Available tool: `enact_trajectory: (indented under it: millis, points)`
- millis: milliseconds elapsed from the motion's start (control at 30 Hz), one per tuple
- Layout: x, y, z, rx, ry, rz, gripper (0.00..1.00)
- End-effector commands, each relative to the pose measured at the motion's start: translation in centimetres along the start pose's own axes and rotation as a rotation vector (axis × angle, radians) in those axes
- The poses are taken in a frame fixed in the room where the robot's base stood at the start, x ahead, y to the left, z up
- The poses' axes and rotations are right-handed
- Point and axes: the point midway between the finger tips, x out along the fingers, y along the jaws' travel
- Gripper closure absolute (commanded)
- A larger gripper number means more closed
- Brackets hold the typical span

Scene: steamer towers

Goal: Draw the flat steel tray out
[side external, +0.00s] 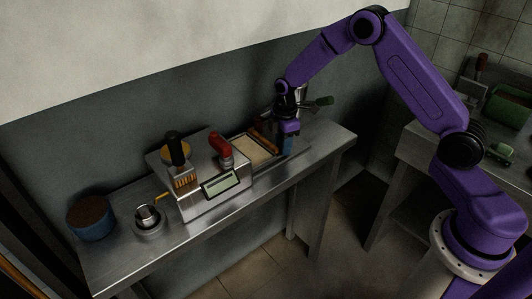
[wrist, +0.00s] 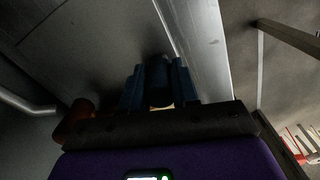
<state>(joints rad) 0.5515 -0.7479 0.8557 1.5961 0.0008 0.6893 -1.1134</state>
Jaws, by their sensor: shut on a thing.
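The flat steel tray (side external: 272,163) appears as a thin grey strip on the bench, right of the boxy machine; it is hard to tell from the bench top. My gripper (side external: 288,148) points down at its back edge, with blue fingers low over the bench. In the wrist view my gripper (wrist: 159,88) is shut, its fingers close together around something dark. The held part is mostly hidden by the fingers, and its contact with the tray is too dark to see clearly.
A steel machine (side external: 205,175) with a display, a red-handled tool (side external: 221,147) and a black-handled brush (side external: 180,165) stands left. A beige panel (side external: 251,151) lies beside it. A blue pot (side external: 91,218) and metal cup (side external: 147,217) stand further left. The bench's right end is clear.

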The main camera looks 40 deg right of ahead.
Motion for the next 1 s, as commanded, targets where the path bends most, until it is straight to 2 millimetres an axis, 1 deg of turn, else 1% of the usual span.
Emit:
enact_trajectory:
  millis: [33,100,200,300,467,767,800,833,867,1000]
  points:
    - [-0.1,0.4,1.4,0.007,-0.002,-0.001,1.00]
    - [-0.1,0.7,2.8,0.006,-0.002,-0.002,1.00]
    - [-0.1,1.1,4.3,0.005,-0.003,-0.003,1.00]
    - [-0.1,1.3,5.2,0.005,-0.003,-0.003,1.00]
    - [-0.1,1.5,5.9,0.002,-0.003,-0.002,1.00]
    - [-0.1,1.5,5.9,0.002,-0.003,-0.002,1.00]
    - [-0.1,1.5,5.9,0.002,-0.003,-0.002,0.61]
    - [-0.1,1.5,5.8,0.002,-0.003,-0.002,0.51]
    - [-0.1,1.5,5.8,0.002,-0.003,-0.001,0.45]
    - [0.0,1.5,5.8,0.001,-0.002,-0.001,0.45]
